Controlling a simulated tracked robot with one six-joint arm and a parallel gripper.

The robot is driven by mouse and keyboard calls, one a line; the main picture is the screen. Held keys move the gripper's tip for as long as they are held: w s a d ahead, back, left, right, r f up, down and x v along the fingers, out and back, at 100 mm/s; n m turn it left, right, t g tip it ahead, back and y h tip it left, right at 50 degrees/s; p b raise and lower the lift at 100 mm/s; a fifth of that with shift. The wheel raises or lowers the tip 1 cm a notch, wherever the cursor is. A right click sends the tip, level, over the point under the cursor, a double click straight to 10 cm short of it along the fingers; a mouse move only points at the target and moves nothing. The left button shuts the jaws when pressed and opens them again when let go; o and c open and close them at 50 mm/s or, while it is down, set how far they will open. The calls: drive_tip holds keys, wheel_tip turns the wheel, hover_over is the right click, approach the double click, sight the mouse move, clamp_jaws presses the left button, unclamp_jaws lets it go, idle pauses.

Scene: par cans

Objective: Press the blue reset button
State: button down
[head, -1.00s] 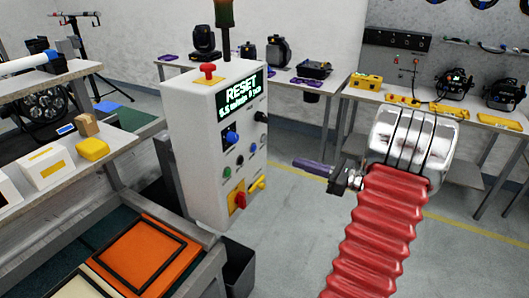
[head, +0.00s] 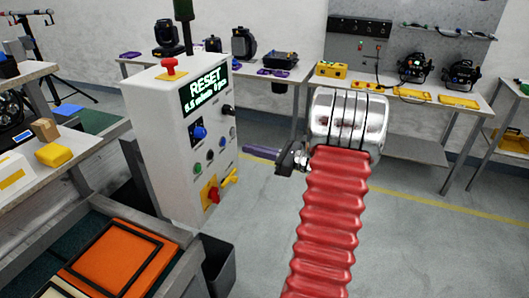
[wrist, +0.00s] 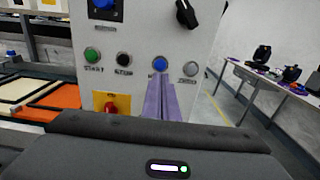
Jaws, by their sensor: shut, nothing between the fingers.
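The blue reset button (wrist: 160,64) sits in a row on the front of the white control box (head: 170,150), between a black button (wrist: 124,60) and a grey one (wrist: 190,69). In the head view the blue button (head: 222,142) is small. My gripper (head: 246,149) has its purple fingers shut and empty, pointing at the box front from the right, with a small gap visible. In the wrist view the fingertips (wrist: 160,79) appear just below the blue button, overlapping the panel. Whether they touch anything cannot be told there.
A green button (wrist: 92,54), a blue knob (head: 199,133) and a red switch on a yellow plate (head: 210,194) are also on the panel. A bench with an orange tray (head: 120,258) stands left; a dark bin (head: 217,262) is below.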

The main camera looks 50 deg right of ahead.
sight(225, 141)
drive_tip(key=x, duration=0.7)
drive_tip(key=shift+f, duration=0.1)
drive_tip(key=shift+w+a, duration=0.1)
drive_tip(key=shift+w, duration=0.2)
drive_tip(key=shift+w+a+r, duration=0.1)
drive_tip(key=shift+w+r, duration=0.1)
drive_tip(key=shift+w, duration=0.2)
drive_tip(key=shift+s+d+f, duration=0.1)
drive_tip(key=shift+s+d, duration=0.15)
drive_tip(key=shift+s, duration=0.3)
drive_tip(key=v, duration=1.3)
drive_tip(key=shift+s, duration=0.4)
